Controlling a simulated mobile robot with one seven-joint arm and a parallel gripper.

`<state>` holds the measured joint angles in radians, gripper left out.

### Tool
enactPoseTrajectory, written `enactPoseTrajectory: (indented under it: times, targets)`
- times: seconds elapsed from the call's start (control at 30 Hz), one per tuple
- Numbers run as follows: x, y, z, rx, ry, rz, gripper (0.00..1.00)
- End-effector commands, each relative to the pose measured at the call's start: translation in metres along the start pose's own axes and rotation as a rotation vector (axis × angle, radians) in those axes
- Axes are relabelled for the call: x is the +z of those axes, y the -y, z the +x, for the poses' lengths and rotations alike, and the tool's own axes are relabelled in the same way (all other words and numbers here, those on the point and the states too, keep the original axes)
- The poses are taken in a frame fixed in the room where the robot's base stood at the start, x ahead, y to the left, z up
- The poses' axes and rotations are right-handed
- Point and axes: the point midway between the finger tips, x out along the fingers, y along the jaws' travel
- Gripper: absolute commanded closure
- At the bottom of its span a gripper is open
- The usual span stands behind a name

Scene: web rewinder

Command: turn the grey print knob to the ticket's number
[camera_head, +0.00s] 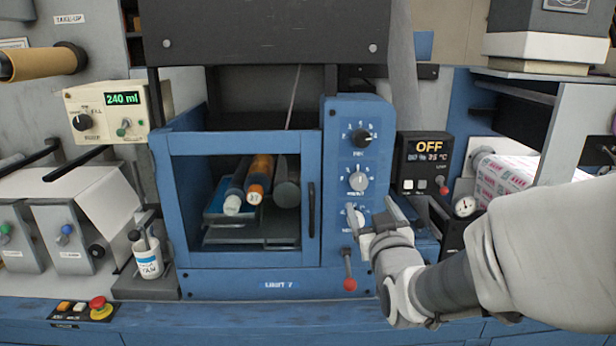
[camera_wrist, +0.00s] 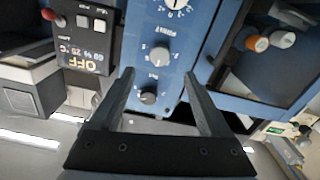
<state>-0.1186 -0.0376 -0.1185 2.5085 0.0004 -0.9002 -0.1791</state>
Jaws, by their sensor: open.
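The grey print knob (camera_head: 358,181) is the middle one of three dials on the blue panel. It also shows in the wrist view (camera_wrist: 159,54), where the panel appears upside down. Its pointer and scale numbers are too small to read surely. My gripper (camera_head: 378,213) is open and empty, in front of the panel's lower part in the head view, partly covering the white lower knob (camera_head: 353,216). In the wrist view the fingertips (camera_wrist: 159,74) frame the panel, with the grey knob between and beyond them, apart from both. I cannot make out a ticket with a readable number.
The black top knob (camera_head: 360,137) shares the panel. A red-tipped lever (camera_head: 349,284) hangs below the dials. A black OFF display box (camera_head: 424,160) stands close on the right. A blue-framed window (camera_head: 245,163) with rollers lies left.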

Motion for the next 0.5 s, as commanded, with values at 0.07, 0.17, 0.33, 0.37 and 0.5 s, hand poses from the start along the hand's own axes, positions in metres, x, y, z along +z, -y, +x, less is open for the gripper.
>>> enactPoseTrajectory:
  times: [0.07,0.17,0.33,0.37,0.5]
  targets:
    - [-0.001,0.000,0.010,-0.001,0.002,-0.001,0.21]
    - [0.000,0.000,0.028,-0.001,0.001,-0.001,0.21]
    - [0.000,0.000,0.056,-0.001,0.001,0.000,0.21]
    - [0.000,0.000,0.061,-0.001,0.002,0.000,0.21]
    - [0.000,0.000,0.079,0.000,0.001,-0.001,0.21]
